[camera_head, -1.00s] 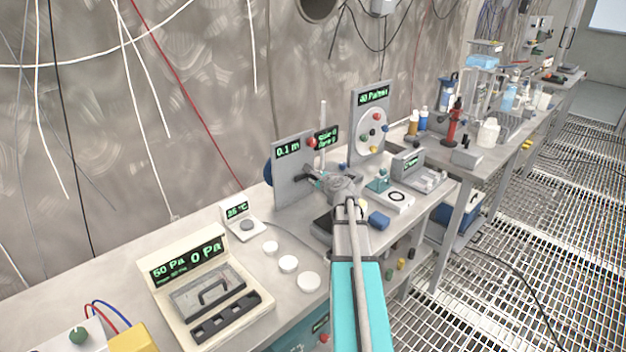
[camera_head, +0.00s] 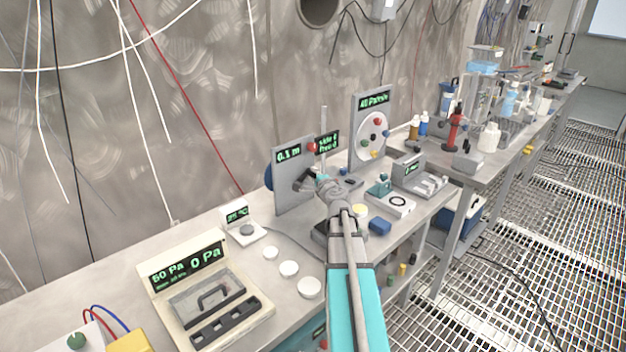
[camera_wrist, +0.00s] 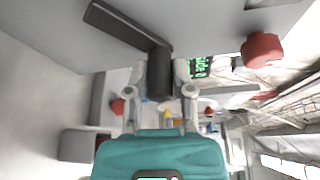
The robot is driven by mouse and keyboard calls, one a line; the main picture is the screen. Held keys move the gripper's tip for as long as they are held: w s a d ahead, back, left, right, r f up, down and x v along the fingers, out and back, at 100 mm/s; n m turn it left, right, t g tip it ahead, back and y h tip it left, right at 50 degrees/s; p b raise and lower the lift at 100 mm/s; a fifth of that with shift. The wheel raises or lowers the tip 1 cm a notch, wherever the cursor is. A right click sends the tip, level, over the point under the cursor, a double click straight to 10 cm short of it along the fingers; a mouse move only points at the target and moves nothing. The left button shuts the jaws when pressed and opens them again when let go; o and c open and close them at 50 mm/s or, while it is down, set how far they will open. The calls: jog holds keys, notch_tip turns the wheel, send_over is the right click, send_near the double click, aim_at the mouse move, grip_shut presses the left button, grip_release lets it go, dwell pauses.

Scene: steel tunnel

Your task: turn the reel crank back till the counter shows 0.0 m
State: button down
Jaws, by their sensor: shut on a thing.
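The reel panel (camera_head: 290,190) is a grey upright plate on the bench, with a blue reel (camera_head: 268,176) partly showing behind its left edge. Its green counter (camera_head: 288,154) reads 0.1 m. A red knob (camera_head: 311,147) sits at the panel's upper right; a red knob is also large in the wrist view (camera_wrist: 263,50). The dark crank (camera_wrist: 125,30) runs across the panel face to its handle (camera_wrist: 160,75). My gripper (camera_wrist: 161,92) is shut on the handle, a finger on each side. In the head view my gripper (camera_head: 322,184) partly hides the crank.
A dial panel (camera_head: 371,130) with coloured knobs stands behind to the right. A pressure box (camera_head: 205,290) and several white discs (camera_head: 289,269) lie front left. A blue block (camera_head: 380,227) and a white ring-marked box (camera_head: 397,204) are right of my arm.

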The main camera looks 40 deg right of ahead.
jog(key=shift+a+r+n+t+h+b, duration=0.2)
jog(key=shift+r+n+t, duration=0.1)
jog(key=shift+n, duration=0.35)
jog(key=shift+a+r+n+t+h+b, duration=0.1)
jog(key=shift+r+n+t+b, duration=0.15)
jog(key=shift+n, duration=0.4)
jog(key=shift+a+r+n+t+b, duration=0.2)
jog(key=shift+a+r+n+t, duration=0.05)
jog(key=shift+n, duration=0.4)
jog(key=shift+a+r+n+t+b, duration=0.15)
jog(key=shift+a+r+n+t, duration=0.1)
jog(key=shift+n, duration=0.4)
jog(key=shift+a, duration=0.1)
jog(key=c, duration=0.6)
grip_release()
jog(key=shift+s, duration=0.1)
jog(key=shift+o, duration=0.6)
jog(key=shift+a, duration=0.1)
